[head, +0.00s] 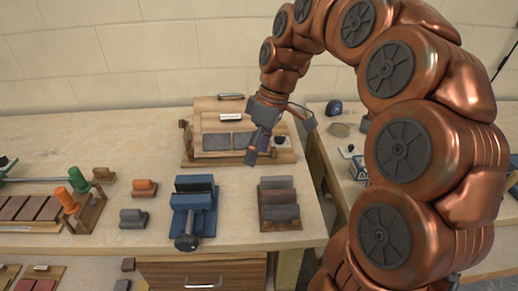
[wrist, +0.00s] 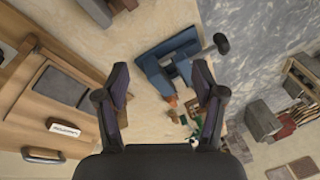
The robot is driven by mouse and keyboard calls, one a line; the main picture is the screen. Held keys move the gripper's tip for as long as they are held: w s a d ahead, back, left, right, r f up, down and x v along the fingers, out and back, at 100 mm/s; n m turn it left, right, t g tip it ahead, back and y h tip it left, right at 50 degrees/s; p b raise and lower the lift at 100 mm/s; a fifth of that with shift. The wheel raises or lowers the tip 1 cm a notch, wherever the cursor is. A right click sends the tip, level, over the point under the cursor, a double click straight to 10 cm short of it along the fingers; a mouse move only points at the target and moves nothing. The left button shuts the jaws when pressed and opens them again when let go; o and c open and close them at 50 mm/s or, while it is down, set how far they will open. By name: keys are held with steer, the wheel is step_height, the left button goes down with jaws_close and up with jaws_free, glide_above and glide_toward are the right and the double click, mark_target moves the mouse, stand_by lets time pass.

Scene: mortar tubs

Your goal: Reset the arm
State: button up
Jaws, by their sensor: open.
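My copper-coloured arm arches over the right side of the workbench in the head view. My gripper (head: 262,147) hangs in front of a wooden rack at the back of the bench. In the wrist view my gripper (wrist: 162,88) has its two fingers spread apart, with nothing between them. Bare bench top and, farther off, a blue vise (wrist: 170,62) show beyond the fingers.
The wooden rack (head: 187,160) with grey pads stands behind my gripper. A blue vise (head: 194,205) and a stepped block holder (head: 279,203) stand near the front edge. Orange and green-handled tools (head: 77,180) are at left. A second bench surface (head: 336,152) lies right, past a gap.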

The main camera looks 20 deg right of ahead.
stand_by(0.3)
steer(key=s+a+f+m+h+p, duration=0.1)
steer(key=s+f+m, duration=0.1)
steer(key=s, duration=0.6)
steer(key=s+a+f+m+g+h+p, duration=0.1)
steer(key=s+m, duration=0.3)
steer(key=s, duration=0.4)
steer(key=s+a+f+m+h+p, duration=0.1)
steer(key=s+f+m, duration=0.1)
steer(key=s, duration=0.7)
steer(key=shift+f+m, duration=0.4)
steer(key=shift+f, duration=0.3)
steer(key=shift+s+a, duration=0.1)
